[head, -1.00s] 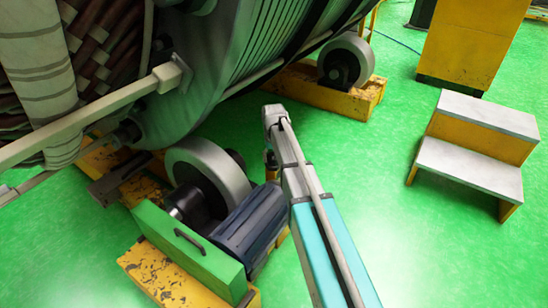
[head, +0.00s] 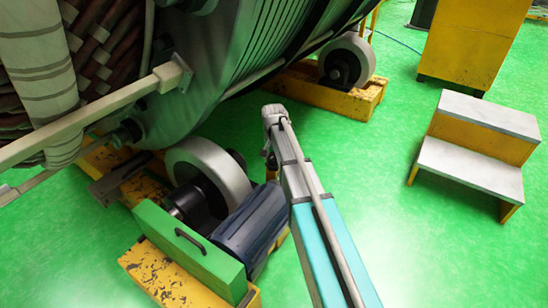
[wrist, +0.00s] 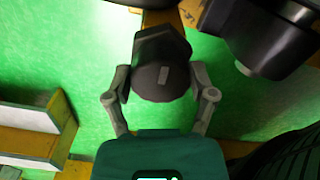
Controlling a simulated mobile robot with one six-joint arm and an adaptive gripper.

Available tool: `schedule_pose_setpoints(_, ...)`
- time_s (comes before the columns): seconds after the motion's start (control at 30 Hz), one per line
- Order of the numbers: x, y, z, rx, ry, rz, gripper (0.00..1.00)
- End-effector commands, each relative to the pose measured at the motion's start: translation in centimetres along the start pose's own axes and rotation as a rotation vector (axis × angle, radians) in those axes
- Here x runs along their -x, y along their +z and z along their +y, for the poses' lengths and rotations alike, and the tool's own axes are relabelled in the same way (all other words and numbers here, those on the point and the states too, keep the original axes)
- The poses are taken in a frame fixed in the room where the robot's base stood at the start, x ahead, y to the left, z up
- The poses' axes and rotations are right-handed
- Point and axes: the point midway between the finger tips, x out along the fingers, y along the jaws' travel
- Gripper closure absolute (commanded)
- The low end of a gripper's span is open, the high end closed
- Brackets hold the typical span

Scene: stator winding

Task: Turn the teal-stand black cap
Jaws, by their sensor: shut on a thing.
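In the wrist view a dark, faceted black cap (wrist: 152,50) with a small grey mark on its face is between the two grey fingers of my gripper (wrist: 160,82). The fingers are shut on it, one on each side. A dark teal block at the bottom of that view hides the finger bases. I cannot make out a teal stand under the cap. In the head view my teal and grey arm reaches up the middle, and its gripper and the cap are not clear there.
A dark motor (head: 252,228) and a grey roller (head: 222,168) sit left of my arm by the large stator (head: 215,75). Another roller (head: 347,60) stands behind. Grey-topped steps (head: 470,165) are at the right. Green floor is clear between arm and steps.

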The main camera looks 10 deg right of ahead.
Motion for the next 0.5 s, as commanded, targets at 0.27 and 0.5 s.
schedule_pose_setpoints(0.27,-0.02,0.02,0.01,0.001,0.0,0.0,0.17)
schedule_pose_setpoints(0.5,-0.01,0.01,0.0,0.002,0.0,0.0,0.0)
